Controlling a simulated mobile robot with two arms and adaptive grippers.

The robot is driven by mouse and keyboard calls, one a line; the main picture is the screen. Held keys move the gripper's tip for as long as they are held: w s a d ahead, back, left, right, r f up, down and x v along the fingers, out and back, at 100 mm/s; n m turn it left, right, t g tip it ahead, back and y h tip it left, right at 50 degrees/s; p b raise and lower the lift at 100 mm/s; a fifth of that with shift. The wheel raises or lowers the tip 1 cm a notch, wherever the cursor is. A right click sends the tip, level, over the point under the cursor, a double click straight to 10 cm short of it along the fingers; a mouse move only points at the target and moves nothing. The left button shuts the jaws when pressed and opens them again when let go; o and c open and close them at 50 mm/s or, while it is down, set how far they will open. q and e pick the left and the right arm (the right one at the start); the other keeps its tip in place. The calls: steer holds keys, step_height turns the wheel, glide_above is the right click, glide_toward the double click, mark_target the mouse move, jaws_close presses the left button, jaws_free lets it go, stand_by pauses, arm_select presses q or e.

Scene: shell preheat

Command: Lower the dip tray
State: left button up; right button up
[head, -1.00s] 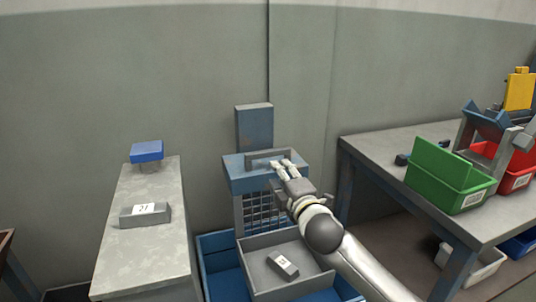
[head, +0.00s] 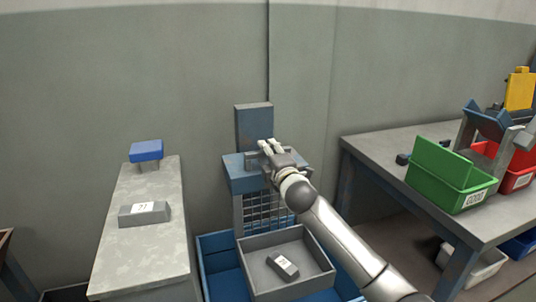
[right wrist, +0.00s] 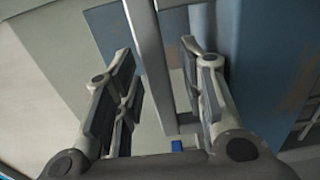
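A blue unit (head: 236,180) with a wire grid (head: 265,215) in front stands against the wall; I take it to hold the dip tray. Its grey handle (right wrist: 150,65) shows as a bar in the right wrist view. My right gripper (head: 266,146) is over the unit's top and hides the handle in the head view. In the right wrist view my right gripper (right wrist: 162,90) is open, with a finger on each side of the bar. The fingers look apart from it. My left gripper is not in view.
A grey tray (head: 322,264) with a labelled grey block (head: 283,264) sits in a blue bin (head: 219,267) below. A grey bench (head: 150,250) at left carries another labelled block (head: 145,214) and a blue-topped piece (head: 146,151). The right table (head: 385,150) carries a green bin (head: 450,180).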

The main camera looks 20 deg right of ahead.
steer(key=shift+w, duration=0.25)
steer(key=shift+c, duration=0.3)
jaws_close()
